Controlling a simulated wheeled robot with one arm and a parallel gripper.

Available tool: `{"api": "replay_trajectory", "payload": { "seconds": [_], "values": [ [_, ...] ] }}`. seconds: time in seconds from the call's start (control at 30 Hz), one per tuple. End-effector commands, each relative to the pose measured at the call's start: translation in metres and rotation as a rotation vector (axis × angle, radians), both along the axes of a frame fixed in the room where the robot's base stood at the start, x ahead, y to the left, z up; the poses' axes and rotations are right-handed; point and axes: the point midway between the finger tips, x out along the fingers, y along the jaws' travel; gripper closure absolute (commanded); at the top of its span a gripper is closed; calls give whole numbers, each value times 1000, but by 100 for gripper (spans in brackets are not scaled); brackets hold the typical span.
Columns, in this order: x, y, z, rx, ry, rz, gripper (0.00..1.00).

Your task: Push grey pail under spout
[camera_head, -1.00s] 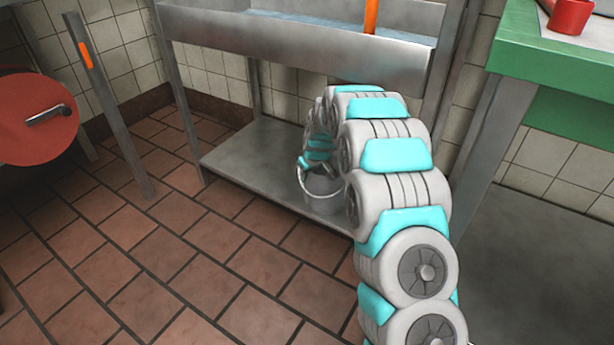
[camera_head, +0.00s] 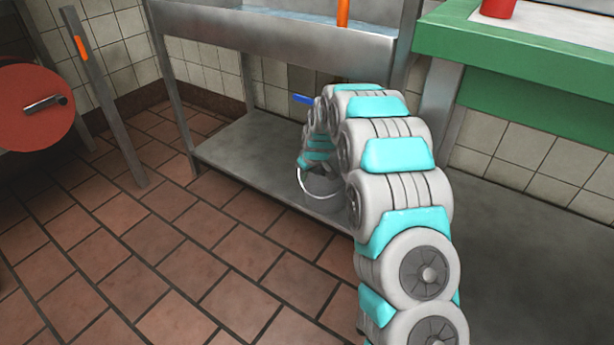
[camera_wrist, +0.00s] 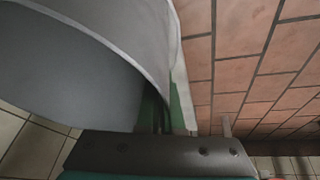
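The grey pail (camera_head: 322,203) stands on the low steel shelf near its front edge, partly hidden behind my arm. Its pale handle hangs at its left side. My gripper (camera_head: 316,166) is at the pail's upper part; its fingers are hidden by my arm in the head view. In the wrist view the pail's curved grey wall (camera_wrist: 80,75) fills the upper left, very close to the gripper body. Whether the fingers are open or shut does not show. A blue lever-like piece (camera_head: 303,99) shows behind the arm, above the shelf. I cannot make out a spout.
The low shelf (camera_head: 245,150) has bare room left of the pail. A steel basin front (camera_head: 270,45) with an orange upright piece (camera_head: 343,12) is above it. A green-edged counter (camera_head: 530,65) with a red cup (camera_head: 497,8) is at right. Tiled floor is open at left.

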Motion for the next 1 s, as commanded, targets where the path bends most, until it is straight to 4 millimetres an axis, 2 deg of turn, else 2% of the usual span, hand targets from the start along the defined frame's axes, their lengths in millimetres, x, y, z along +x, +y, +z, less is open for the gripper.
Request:
{"api": "replay_trajectory", "payload": {
  "seconds": [0.2, 0.3, 0.53, 0.83, 1.0],
  "values": [
    [0, -4, 0, 4, 3, -8, 100],
    [0, -5, 0, 3, 2, -9, 86],
    [0, -6, 0, 4, 2, -11, 61],
    [0, -6, 1, 5, 2, -13, 61],
    [-1, -6, 12, 5, -1, -14, 61]
  ]
}}
